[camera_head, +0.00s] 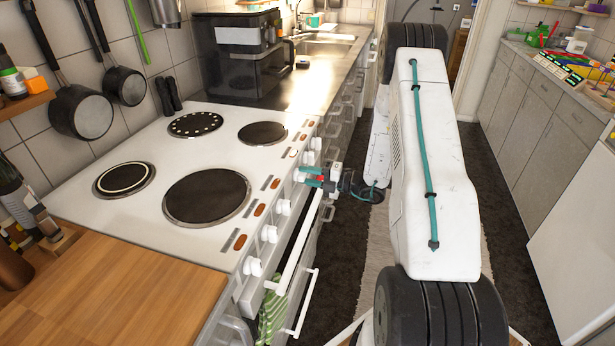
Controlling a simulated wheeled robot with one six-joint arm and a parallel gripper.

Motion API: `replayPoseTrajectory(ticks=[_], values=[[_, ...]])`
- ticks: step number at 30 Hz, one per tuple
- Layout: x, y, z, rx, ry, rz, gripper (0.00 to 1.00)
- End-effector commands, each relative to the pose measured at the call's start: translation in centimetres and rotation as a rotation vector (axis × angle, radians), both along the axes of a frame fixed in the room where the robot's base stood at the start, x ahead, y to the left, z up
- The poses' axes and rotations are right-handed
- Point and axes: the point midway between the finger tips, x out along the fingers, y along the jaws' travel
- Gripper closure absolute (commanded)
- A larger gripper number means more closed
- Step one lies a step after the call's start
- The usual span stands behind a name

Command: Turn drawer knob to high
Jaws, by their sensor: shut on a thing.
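The white cooker (150,215) has a row of white knobs along its front panel. My gripper (306,177), with teal and red parts, is at this panel, toward its far half. It is shut on one white knob (298,175), whose far side is partly hidden by the fingers. Nearer knobs (269,234) and farther knobs (315,143) stand free of the gripper. I cannot read the knob markings, or tell which one is the drawer knob or how the held knob is turned.
A white handle bar (300,248) runs below the knobs, close to my gripper. A striped green towel (271,318) hangs lower down. Wooden worktop (130,300) lies at the near left. Dark floor (500,215) is clear on the right, before grey cabinets (530,120).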

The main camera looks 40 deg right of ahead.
Motion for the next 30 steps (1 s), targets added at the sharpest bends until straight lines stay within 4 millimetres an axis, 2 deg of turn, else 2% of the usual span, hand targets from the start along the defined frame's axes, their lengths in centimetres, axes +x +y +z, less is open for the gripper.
replayPoseTrajectory(ticks=[3, 4, 5, 16, 25, 30], values=[[-0.1, 0.1, -0.1, 0.001, 0.002, 0.003, 0.91], [-0.1, 0.1, -0.1, 0.001, 0.002, 0.003, 0.66], [-0.1, 0.1, -0.1, 0.001, 0.002, 0.003, 0.59], [-0.5, -0.5, 0.0, 0.0, 0.0, -0.003, 0.59], [-4.4, -3.4, 0.0, 0.0, 0.001, -0.003, 0.59], [-5.8, -4.4, 0.0, -0.001, 0.002, -0.001, 0.59]])
